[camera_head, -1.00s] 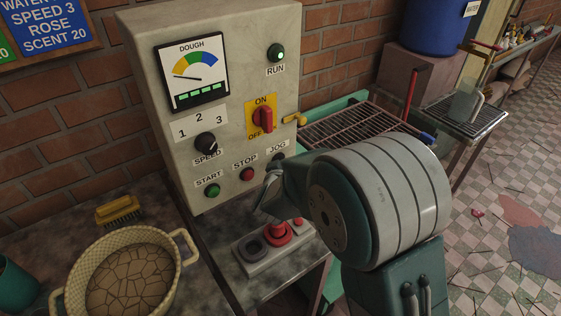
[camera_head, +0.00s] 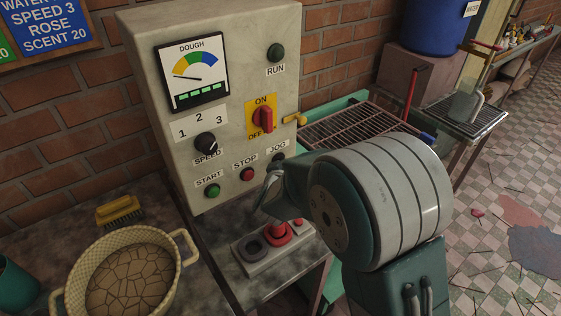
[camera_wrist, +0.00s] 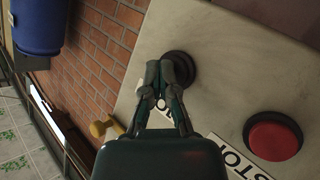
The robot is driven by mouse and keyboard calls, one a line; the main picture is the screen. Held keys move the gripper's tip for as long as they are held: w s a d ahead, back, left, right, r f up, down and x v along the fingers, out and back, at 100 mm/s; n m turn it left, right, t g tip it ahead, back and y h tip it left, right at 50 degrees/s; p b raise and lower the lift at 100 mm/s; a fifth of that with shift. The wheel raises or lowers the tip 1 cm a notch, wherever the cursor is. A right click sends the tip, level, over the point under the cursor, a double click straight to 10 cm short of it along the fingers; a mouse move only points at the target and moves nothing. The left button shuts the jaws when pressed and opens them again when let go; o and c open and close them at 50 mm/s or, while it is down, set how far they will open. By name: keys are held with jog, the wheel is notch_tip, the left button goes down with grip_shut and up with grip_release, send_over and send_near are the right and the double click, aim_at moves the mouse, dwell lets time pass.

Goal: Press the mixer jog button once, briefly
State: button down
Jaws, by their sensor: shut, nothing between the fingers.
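The grey control box (camera_head: 225,100) fills the middle of the head view. The black jog button (camera_head: 279,157) sits under the JOG label and is partly hidden by my arm. In the wrist view the jog button (camera_wrist: 184,66) is a dark round knob right at my fingertips. My gripper (camera_wrist: 172,66) is shut and empty, its tips overlapping the button's left side. I cannot tell whether they touch it. In the head view my gripper (camera_head: 271,180) is seen edge-on in front of the panel. The RUN lamp (camera_head: 276,52) is dark green and unlit.
The red stop button (camera_head: 247,174) is left of jog and also shows in the wrist view (camera_wrist: 273,136). The green start button (camera_head: 212,190), speed knob (camera_head: 205,143) and red on/off switch (camera_head: 263,119) are nearby. A pedestal with a red button (camera_head: 277,232) stands below my gripper.

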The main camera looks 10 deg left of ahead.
jog(key=shift+s+d, duration=0.55)
jog(key=shift+d, duration=0.05)
jog(key=shift+s+d, duration=1.65)
jog(key=shift+d, duration=0.25)
jog(key=shift+r, duration=0.1)
jog(key=s+d+r+m+g+y, duration=0.2)
jog(key=s+d+r+g, duration=0.2)
jog(key=s+d+r, duration=0.45)
jog(key=s+d+r+m+g+h, duration=0.1)
jog(key=s+d+r+m+g, duration=0.1)
jog(key=s+d, duration=0.5)
jog(key=s+d+r+m+g+h, duration=0.2)
jog(key=s+d+g, duration=0.1)
jog(key=s+d, duration=0.5)
jog(key=shift+s+d+r+m, duration=0.2)
jog(key=shift+s+m, duration=0.1)
jog(key=shift+s, duration=0.75)
